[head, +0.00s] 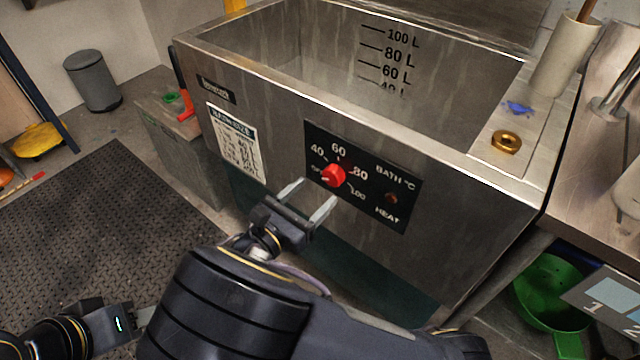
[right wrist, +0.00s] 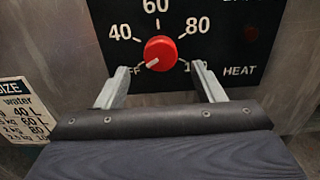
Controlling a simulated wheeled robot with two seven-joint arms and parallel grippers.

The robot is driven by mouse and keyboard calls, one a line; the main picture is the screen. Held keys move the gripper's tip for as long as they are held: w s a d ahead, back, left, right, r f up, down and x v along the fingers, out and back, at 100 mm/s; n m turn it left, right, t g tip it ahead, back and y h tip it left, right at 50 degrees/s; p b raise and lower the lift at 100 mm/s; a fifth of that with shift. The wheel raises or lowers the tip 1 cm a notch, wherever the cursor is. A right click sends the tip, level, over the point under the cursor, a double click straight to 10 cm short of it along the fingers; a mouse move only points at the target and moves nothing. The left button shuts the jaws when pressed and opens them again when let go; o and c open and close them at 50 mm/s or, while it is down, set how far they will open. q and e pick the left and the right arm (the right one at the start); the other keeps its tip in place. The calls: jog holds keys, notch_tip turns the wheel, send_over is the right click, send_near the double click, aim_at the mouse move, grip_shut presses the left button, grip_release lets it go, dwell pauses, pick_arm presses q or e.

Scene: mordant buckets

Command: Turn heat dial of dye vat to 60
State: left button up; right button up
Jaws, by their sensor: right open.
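The dye vat (head: 460,235) is a grey metal tank with a black control panel (head: 365,205) on its front. The red heat dial (head: 334,175) sits on that panel among the marks OFF, 40, 60, 80 and 100. In the right wrist view the dial (right wrist: 160,50) has its white pointer line aimed down-left, toward OFF. My right gripper (head: 316,194) is open and empty, just in front of the panel. In the right wrist view its fingers (right wrist: 161,70) stand either side of the dial's lower part, apart from it. My left gripper (head: 143,317) is low at the left, partly hidden.
A paper chart (head: 235,143) is on the vat front, left of the panel. A brass ring (head: 506,142) and blue scrap (head: 518,107) lie on the vat's right ledge. The dark floor mat (head: 90,220) is clear.

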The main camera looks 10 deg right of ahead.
aim_at(330, 179)
jog(key=x, duration=0.4)
jog(key=shift+w+d+b, duration=0.3)
jog(key=shift+c, duration=0.3)
jog(key=c, duration=0.9)
